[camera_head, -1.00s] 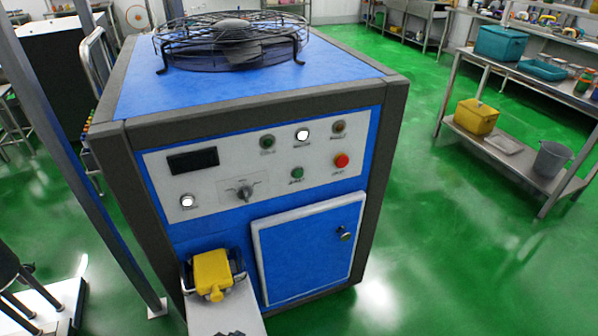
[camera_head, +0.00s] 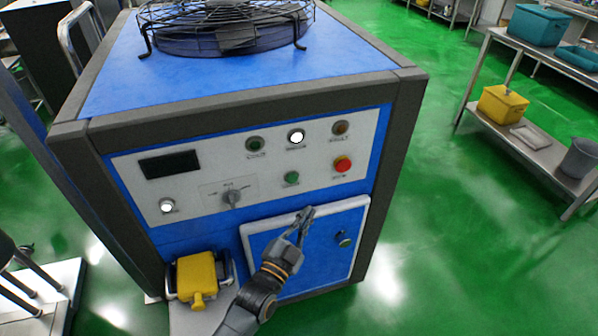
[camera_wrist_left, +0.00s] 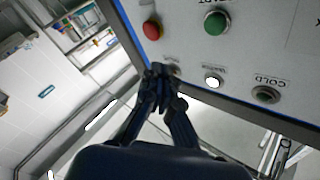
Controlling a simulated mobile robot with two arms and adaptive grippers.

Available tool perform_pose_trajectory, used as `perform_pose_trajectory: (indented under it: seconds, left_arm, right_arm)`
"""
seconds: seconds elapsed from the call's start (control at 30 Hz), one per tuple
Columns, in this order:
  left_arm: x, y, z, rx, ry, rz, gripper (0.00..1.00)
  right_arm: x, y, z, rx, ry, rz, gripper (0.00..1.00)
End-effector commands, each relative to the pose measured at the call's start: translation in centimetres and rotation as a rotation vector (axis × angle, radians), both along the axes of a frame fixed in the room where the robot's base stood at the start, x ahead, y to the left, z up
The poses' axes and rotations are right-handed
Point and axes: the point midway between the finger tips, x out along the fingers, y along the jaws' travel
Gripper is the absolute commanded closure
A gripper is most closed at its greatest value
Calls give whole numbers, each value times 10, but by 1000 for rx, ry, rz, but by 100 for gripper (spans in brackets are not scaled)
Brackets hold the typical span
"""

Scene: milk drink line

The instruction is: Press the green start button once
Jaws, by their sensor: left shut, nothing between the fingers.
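The green start button (camera_head: 292,178) sits on the light control panel of the blue machine, left of a red button (camera_head: 342,164). My left gripper (camera_head: 306,213) reaches up from below, its shut, empty fingers just below the green button in the picture, in front of the top edge of the small blue door. In the left wrist view the green button (camera_wrist_left: 216,22) and red button (camera_wrist_left: 151,30) show near the top, and the shut fingers (camera_wrist_left: 160,72) are below them, apart from the green button. My right gripper is not in view.
A row of indicator lamps (camera_head: 296,137) lies above the buttons, and a rotary knob (camera_head: 232,197) to the left. A yellow pedal-like part (camera_head: 197,275) sits low at the front. A steel shelf table (camera_head: 530,137) stands right, with green floor between.

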Motion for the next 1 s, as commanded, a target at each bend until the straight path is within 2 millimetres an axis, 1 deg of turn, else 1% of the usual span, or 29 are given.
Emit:
perform_pose_trajectory:
  seconds: [0.3,0.47,0.57,0.8,1.0]
  left_arm:
    - [0,0,0,-1,-1,0,100]
    - [8,3,-2,-1,-1,0,100]
    - [19,6,-3,0,-4,1,100]
    - [52,17,-4,2,-3,1,100]
    - [73,24,-3,0,-2,0,100]
  right_arm:
    - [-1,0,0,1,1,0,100]
    - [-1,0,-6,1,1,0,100]
    - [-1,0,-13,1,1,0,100]
    - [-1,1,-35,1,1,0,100]
    - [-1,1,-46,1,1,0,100]
